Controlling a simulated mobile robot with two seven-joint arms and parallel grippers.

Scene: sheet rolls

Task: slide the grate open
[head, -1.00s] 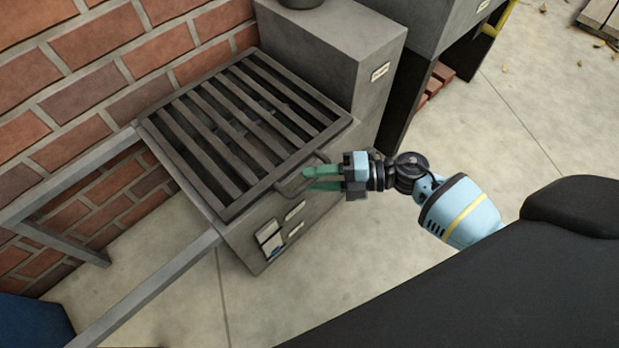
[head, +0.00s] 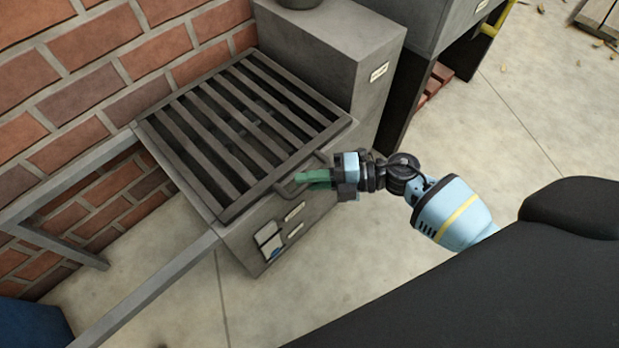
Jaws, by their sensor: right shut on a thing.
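The grate (head: 243,128) is a dark slatted metal panel that lies over the top of a grey box-shaped unit (head: 248,262). A bar handle (head: 283,186) sticks out from the grate's front right edge. My right gripper (head: 303,179) comes in from the right with its green fingers together, shut on the handle. The fingers cover part of the handle. My left gripper is not in view.
Metal rails (head: 150,290) run out from the unit's left side as an open frame. A taller grey block (head: 340,60) stands at the unit's back right. A brick wall (head: 90,70) is behind. Concrete floor (head: 480,130) is free to the right.

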